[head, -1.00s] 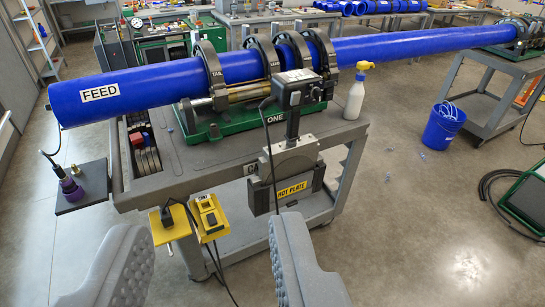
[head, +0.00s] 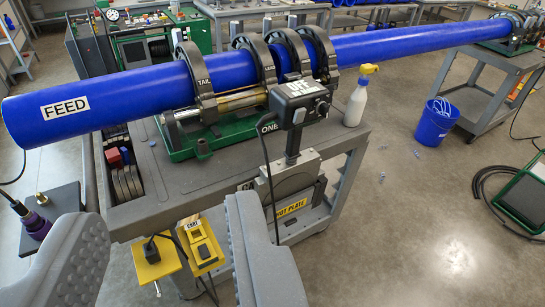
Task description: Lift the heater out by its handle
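The heater stands upright at the front edge of the grey cart, its black handle box (head: 300,100) on top, marked "OFF", and a grey neck below. Its lower part sits in a holder with a yellow "HOT PLATE" label (head: 292,207); my right finger partly covers this. A black cable runs down from the handle box. My gripper (head: 165,250) is open and empty, its two grey padded fingers wide apart in the foreground. The heater's handle is beyond and to the right of the fingers, not between them.
A long blue pipe (head: 120,92) marked "FEED" runs through dark clamp rings on the cart (head: 220,180), above and behind the heater. Yellow boxes (head: 202,243) hang at the cart's front. A blue bucket (head: 437,122) stands on the floor.

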